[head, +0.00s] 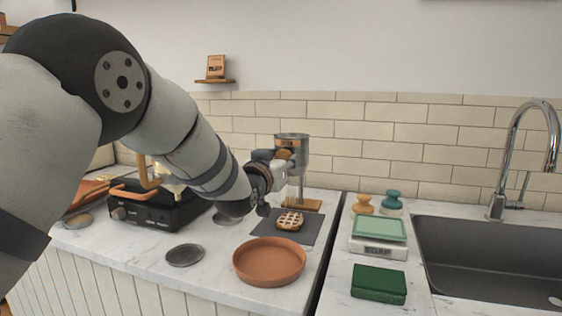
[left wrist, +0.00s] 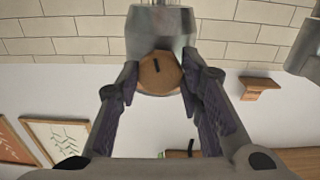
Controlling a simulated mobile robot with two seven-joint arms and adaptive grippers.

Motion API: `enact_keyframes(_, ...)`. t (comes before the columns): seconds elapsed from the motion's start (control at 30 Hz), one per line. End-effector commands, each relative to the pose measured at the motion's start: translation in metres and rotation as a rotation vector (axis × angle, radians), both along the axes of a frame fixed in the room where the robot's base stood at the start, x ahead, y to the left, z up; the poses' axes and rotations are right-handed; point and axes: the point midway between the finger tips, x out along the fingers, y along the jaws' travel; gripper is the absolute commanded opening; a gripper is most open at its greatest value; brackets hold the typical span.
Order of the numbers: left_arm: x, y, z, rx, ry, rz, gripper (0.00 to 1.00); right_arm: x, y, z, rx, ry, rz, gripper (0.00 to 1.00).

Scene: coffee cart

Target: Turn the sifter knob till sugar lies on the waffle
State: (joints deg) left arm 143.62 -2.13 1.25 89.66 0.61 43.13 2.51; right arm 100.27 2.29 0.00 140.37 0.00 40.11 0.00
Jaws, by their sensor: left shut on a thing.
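The metal sifter (head: 292,143) stands on a wooden base (head: 303,203) at the back of the counter; it also shows at the top of the left wrist view (left wrist: 160,22). Its round wooden knob (left wrist: 160,76) has a dark, slightly tilted line on its face. My left gripper (left wrist: 158,72) is shut on the knob, one finger on each side; in the head view it reaches the sifter from the left. The waffle (head: 290,220) lies on a dark mat (head: 265,229) below the sifter. I cannot tell whether sugar lies on it. My right gripper is out of view.
A terracotta dish (head: 269,263) and a dark round disc (head: 185,255) lie in front. A black cooker (head: 155,212) stands left, under my arm. Right of a counter gap are a green-topped scale (head: 379,232), a green block (head: 378,284) and a sink (head: 480,258).

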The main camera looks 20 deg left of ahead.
Motion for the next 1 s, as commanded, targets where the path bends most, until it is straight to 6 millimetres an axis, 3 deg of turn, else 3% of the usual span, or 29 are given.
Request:
enact_keyframes(0.77,0.0,0.0002,0.0032,0.091,-0.009,0.0,0.06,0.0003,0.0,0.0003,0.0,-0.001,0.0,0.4)
enact_keyframes(0.8,0.0,0.0002,0.0032,0.09,-0.009,0.0,0.41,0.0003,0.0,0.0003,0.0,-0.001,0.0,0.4)
enact_keyframes(0.87,0.0,0.0002,0.003,0.09,-0.009,0.0,0.54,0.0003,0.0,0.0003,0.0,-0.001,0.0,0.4)
enact_keyframes(1.0,0.0,0.0002,0.0019,0.09,-0.007,0.0,0.54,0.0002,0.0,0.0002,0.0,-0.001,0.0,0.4)
